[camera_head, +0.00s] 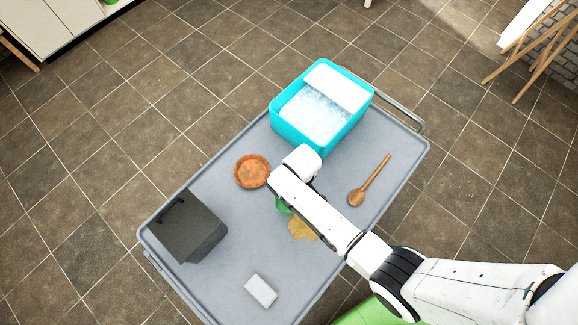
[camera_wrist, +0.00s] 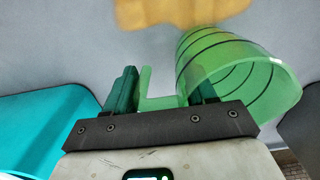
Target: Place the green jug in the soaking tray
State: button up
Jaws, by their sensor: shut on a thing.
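The green jug (camera_wrist: 245,80) is translucent with dark rings and lies at the right of the wrist view, its mouth facing the camera. In the head view only a small piece of the jug (camera_head: 283,205) shows beside my arm. My gripper (camera_wrist: 163,80) is shut on the jug at its handle side, one finger seen against or through the jug wall. Whether the jug touches the table is unclear. The soaking tray (camera_head: 288,133) is a turquoise tub with foamy water and a white panel at its far side. Its turquoise wall (camera_wrist: 45,125) shows at the left of the wrist view.
The grey table (camera_head: 225,185) holds a brown bowl (camera_head: 252,171), a wooden spoon (camera_head: 370,180), a dark box (camera_head: 188,228) and a pale block (camera_head: 261,291). A tan patch (camera_head: 303,228) lies beside the jug. A metal rail (camera_head: 400,110) runs along the table's far end.

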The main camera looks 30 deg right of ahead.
jog(key=c, duration=0.5)
jog(key=shift+r, duration=0.1)
